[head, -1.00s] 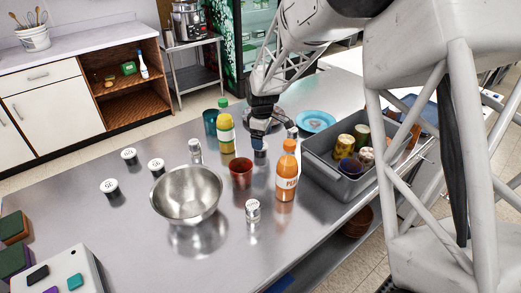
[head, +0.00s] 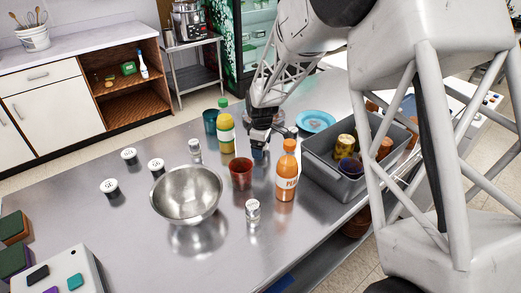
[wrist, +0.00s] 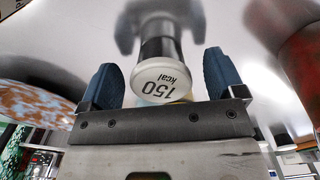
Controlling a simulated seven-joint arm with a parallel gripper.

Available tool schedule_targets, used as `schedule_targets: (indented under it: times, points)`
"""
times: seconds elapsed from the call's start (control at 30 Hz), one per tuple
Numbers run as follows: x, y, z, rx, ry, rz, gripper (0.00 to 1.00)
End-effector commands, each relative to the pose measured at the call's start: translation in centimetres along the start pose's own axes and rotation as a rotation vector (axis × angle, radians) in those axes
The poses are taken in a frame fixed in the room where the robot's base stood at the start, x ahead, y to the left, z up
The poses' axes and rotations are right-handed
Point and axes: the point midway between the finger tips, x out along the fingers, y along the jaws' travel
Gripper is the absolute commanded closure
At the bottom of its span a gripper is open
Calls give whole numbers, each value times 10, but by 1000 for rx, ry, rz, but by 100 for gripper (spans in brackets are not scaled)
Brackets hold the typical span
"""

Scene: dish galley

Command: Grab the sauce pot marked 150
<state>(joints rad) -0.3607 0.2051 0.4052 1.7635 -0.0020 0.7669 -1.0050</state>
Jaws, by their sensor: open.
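My gripper (wrist: 160,85) is open, with one blue finger on each side of this pot and visible space beside the lid. In the head view my gripper (head: 259,150) points down at the table between the orange bottle and the yellow bottle. The pot is mostly hidden there by the fingers.
A red cup (head: 240,174), an orange bottle (head: 286,172) and a yellow bottle (head: 226,133) stand close by. A steel bowl (head: 186,194) and several white-lidded pots stand to the left. A grey bin (head: 333,179) holding cans is at the right.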

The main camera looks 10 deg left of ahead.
Motion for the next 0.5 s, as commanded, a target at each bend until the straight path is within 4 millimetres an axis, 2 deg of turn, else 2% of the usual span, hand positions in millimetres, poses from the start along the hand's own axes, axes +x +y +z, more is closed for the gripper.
schedule_targets:
  times: [0.03, 0.37, 0.5]
  points:
    - [0, 0, 0, 0, 0, 0, 15]
    - [0, 0, 0, 0, 0, 0, 65]
    - [0, 0, 0, 0, 0, 0, 66]
